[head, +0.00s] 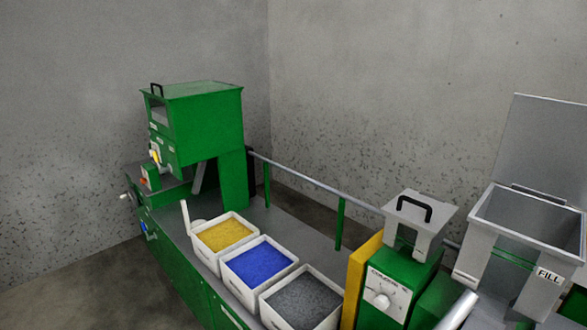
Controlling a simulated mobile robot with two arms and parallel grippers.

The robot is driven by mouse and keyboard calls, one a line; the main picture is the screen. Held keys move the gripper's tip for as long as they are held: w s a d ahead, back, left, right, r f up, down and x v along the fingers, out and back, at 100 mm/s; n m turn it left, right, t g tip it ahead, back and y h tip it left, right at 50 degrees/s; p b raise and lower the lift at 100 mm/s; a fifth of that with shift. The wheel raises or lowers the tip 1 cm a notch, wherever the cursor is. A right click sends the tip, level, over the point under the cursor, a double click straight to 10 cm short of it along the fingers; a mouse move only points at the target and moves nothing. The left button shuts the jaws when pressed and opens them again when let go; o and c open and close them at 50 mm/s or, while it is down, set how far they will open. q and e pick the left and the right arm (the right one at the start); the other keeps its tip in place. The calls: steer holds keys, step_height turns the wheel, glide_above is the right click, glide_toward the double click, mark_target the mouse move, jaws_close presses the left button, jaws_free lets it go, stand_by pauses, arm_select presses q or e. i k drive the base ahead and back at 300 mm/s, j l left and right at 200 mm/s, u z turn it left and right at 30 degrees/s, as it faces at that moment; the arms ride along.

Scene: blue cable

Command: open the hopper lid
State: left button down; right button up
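A grey hopper (523,216) with a "FILL" label stands at the right edge, its top open and its inside visible. A flat grey panel (542,146) stands raised behind its back edge, looking like its lid in the open position. A smaller grey hopper (398,233) stands left of it on a green unit. Its flat top lid (433,205) with a black handle (413,207) lies shut. Neither of my grippers shows in the head view.
White bins of yellow (222,234), blue (258,264) and dark grey (300,302) pellets line the bench. A green machine (203,124) stands at the back left. A metal rail (318,184) runs behind the bench, with a yellow panel (360,278) beside the small hopper.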

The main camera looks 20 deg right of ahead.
mark_target(542, 153)
steer(key=z, duration=1.05)
